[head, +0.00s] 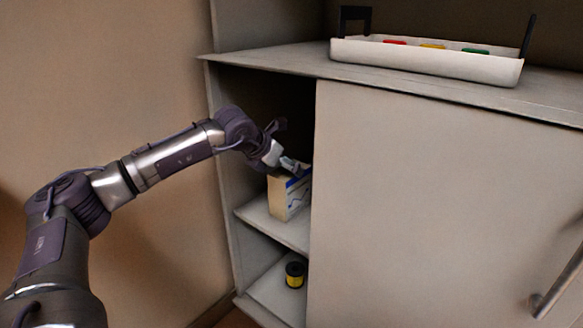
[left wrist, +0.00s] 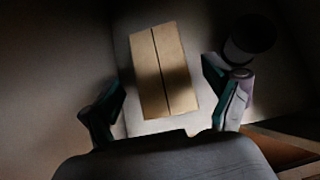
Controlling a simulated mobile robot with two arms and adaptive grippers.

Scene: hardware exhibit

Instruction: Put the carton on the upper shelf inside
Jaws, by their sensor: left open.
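The carton (head: 288,196), tan with a blue and white side, stands upright on the upper shelf (head: 262,215) inside the cabinet. Its tan top with a dark seam shows in the left wrist view (left wrist: 162,72). My left gripper (head: 291,166) is at the top of the carton in the head view. In the left wrist view my left gripper (left wrist: 165,98) is open, with a finger on each side of the carton's near end and visible gaps to both. The carton's far side is hidden. My right gripper is not in view.
A black and yellow can (head: 295,274) stands on the lower shelf. A door panel (head: 420,190) covers the cabinet's right part, close to my gripper. A white tray (head: 430,64) with coloured items sits on the cabinet top. A dark round object (left wrist: 250,40) is right of the carton.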

